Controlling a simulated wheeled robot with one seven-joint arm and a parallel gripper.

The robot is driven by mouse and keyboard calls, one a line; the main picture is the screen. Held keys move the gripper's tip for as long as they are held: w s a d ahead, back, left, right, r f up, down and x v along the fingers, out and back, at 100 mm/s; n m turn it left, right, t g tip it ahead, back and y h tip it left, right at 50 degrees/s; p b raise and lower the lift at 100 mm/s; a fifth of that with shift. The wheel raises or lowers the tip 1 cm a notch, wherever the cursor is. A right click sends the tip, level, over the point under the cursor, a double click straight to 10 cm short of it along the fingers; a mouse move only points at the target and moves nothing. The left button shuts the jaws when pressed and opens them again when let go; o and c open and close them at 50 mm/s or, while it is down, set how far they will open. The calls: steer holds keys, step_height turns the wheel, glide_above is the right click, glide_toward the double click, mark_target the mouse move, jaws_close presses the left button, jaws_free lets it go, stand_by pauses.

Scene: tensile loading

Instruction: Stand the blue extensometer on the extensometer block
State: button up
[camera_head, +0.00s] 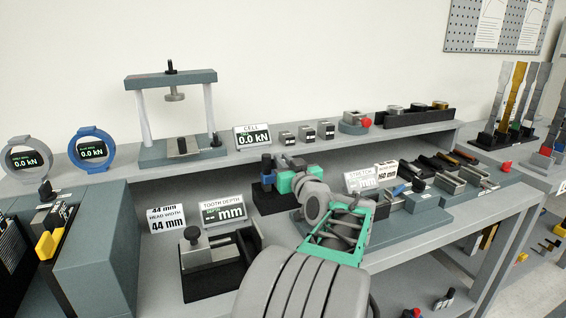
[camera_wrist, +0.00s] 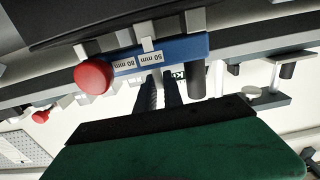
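The blue extensometer (camera_wrist: 185,50) is a blue bar with "50 mm" and "80 mm" labels, a red knob on one side and a dark post on the other. Pale prongs extend from it towards a dark block. In the head view its blue end (camera_head: 266,166) shows just left of my gripper (camera_head: 284,183). In the wrist view my gripper's two dark fingers (camera_wrist: 161,90) are close together at the middle of the bar and appear shut on it. The black extensometer block (camera_head: 268,201) is directly below on the lower shelf. Whether the prongs touch it is hidden.
A sign reading tooth depth (camera_head: 224,209) and a black fixture (camera_head: 208,268) stand left of the block. Slotted grey fixtures (camera_head: 421,198) and a stretch sign (camera_head: 360,179) stand to its right. The upper shelf (camera_head: 235,154) overhangs behind, bearing a press frame and small blocks.

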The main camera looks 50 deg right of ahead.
steer(key=o, duration=0.5)
steer(key=shift+f, duration=0.15)
steer(key=v, duration=0.7)
steer(key=shift+s+a, duration=0.2)
steer(key=shift+s, duration=0.15)
